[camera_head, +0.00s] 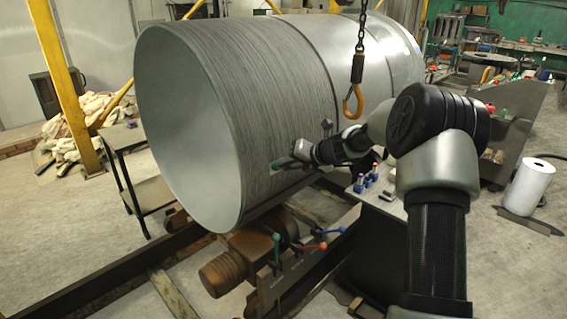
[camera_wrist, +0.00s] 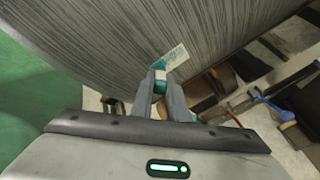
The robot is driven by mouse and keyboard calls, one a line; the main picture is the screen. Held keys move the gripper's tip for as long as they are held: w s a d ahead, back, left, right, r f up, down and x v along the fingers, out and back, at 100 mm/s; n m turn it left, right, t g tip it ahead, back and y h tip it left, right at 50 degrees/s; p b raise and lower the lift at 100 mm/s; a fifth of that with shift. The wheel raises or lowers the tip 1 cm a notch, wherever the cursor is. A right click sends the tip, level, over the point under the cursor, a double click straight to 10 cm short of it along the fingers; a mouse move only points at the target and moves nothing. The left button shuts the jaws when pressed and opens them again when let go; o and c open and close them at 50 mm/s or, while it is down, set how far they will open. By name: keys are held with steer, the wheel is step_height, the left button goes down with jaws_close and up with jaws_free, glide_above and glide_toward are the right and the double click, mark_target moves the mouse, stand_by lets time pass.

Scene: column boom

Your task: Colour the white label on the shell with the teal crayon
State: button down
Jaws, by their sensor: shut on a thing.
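The shell (camera_head: 270,90) is a large grey metal cylinder lying on its side, its open end facing left. My gripper (camera_head: 287,163) is at the shell's lower right side. In the wrist view my gripper (camera_wrist: 161,88) is shut on the teal crayon (camera_wrist: 160,86), which points at the shell. The label (camera_wrist: 177,56) is a small pale rectangle on the shell just beyond the crayon tip, with some teal showing on it. I cannot tell whether the tip touches the label. In the head view the label is small and mostly unclear beside the fingers.
A chain hook (camera_head: 353,102) hangs close above my forearm. A side table with small blue and red items (camera_head: 366,181) stands below the arm. Levers with coloured knobs (camera_head: 277,238) rise under the shell. A white roll (camera_head: 528,187) stands at right. Floor at lower left is partly clear.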

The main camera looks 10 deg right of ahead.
steer(key=shift+w+d+p, duration=1.65)
steer(key=shift+w+d, duration=0.4)
steer(key=shift+d, duration=0.65)
steer(key=s+a+b, duration=0.3)
steer(key=s+a, duration=0.2)
steer(key=a, duration=0.2)
steer(key=shift+s, duration=0.1)
steer(key=s+d+b, duration=0.1)
steer(key=s+d, duration=0.2)
steer(key=s, duration=0.2)
steer(key=shift+d, duration=0.3)
steer(key=shift+s+d, duration=0.85)
steer(key=shift+s, duration=0.3)
